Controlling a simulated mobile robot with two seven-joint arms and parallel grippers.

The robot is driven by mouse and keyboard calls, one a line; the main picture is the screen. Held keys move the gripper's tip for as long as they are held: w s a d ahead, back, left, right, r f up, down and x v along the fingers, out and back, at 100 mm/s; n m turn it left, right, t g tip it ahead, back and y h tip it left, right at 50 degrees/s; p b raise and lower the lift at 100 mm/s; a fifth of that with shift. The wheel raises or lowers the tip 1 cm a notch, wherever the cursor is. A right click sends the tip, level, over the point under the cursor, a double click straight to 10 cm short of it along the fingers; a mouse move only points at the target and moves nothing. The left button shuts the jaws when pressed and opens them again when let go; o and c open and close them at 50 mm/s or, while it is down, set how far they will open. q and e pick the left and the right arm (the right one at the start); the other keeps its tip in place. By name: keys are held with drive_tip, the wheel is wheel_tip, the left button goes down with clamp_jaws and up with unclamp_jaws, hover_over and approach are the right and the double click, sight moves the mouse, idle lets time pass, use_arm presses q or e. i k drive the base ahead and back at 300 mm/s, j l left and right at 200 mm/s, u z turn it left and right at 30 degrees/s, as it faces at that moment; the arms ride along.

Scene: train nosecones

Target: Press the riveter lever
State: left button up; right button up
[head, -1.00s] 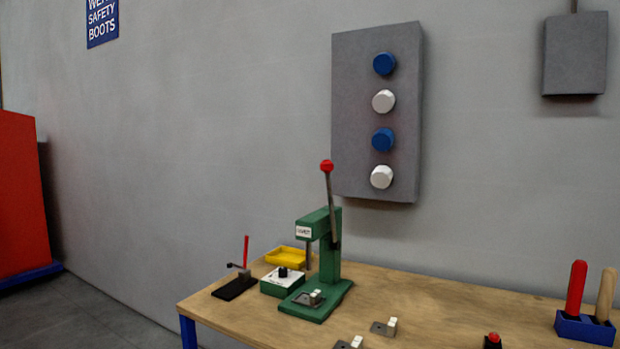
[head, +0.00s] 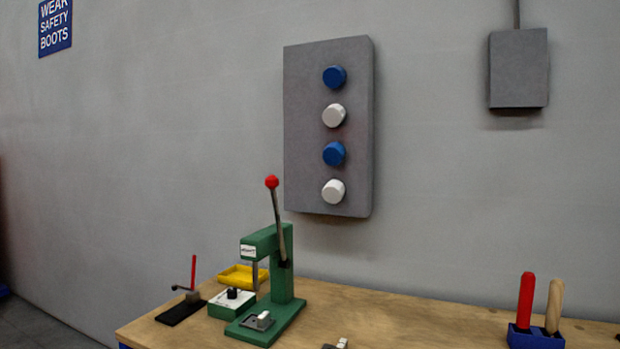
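The green riveter (head: 281,282) stands upright on the wooden workbench, left of the picture's middle. Its grey lever (head: 279,226) points up with a slight tilt to the left and ends in a red ball knob (head: 271,182). A small grey piece with a light block (head: 261,321) sits on the riveter's base under its head. Neither of my grippers shows in the head view.
On the workbench (head: 400,308), a yellow tray (head: 240,278), a green-and-white box with a black knob (head: 232,303) and a black fixture with a red handle (head: 184,307) stand left of the riveter. A blue holder (head: 536,338) with red and wooden handles stands right. A grey panel (head: 305,130) hangs behind.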

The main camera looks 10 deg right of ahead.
sight(271, 181)
drive_tip(key=i+j+u, duration=0.15)
drive_tip(key=u, duration=0.2)
drive_tip(key=i+u, duration=0.4)
